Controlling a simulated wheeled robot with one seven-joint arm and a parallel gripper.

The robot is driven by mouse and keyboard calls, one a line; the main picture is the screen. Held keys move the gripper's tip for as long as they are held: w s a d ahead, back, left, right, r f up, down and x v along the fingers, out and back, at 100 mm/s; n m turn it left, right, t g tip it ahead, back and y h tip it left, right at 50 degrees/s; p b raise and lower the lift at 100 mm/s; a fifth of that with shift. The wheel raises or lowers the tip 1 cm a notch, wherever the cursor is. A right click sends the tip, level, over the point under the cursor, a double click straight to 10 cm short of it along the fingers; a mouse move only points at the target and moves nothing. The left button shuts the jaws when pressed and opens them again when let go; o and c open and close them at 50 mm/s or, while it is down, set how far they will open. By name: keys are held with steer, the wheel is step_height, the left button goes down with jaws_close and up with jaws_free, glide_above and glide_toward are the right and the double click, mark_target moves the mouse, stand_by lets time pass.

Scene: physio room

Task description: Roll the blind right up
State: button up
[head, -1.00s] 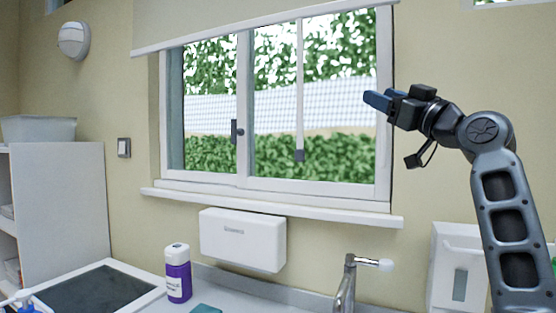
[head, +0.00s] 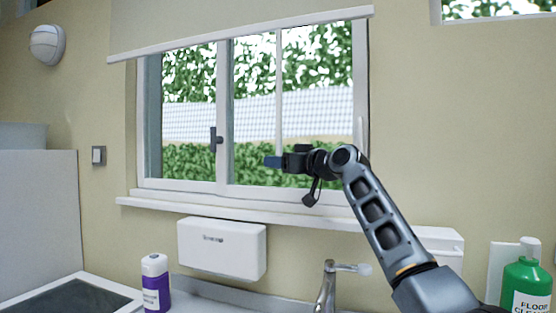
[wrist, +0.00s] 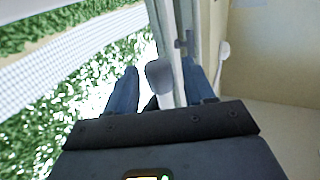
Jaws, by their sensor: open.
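The cream blind (head: 235,18) hangs over the top of the window, its white bottom bar (head: 240,34) slightly slanted across the upper panes. A thin pale pull cord (head: 279,90) hangs from it in front of the glass. My gripper (head: 272,162) is open at the cord's lower end, and the grey end piece is hidden there in the head view. In the wrist view a grey rounded end piece (wrist: 160,75) shows between my two blue fingers (wrist: 160,88). The fingers stand apart from it, and I cannot tell its exact depth.
The window sill (head: 250,213) juts out below my gripper. A white dispenser (head: 221,249) is under it. A tap (head: 328,285), a purple bottle (head: 155,284) and a green bottle (head: 527,285) stand lower down. A dark window handle (head: 214,138) is left of the cord.

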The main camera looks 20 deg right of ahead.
steer(key=shift+w+a, duration=0.2)
steer(key=shift+w, duration=0.15)
jaws_close()
stand_by(0.4)
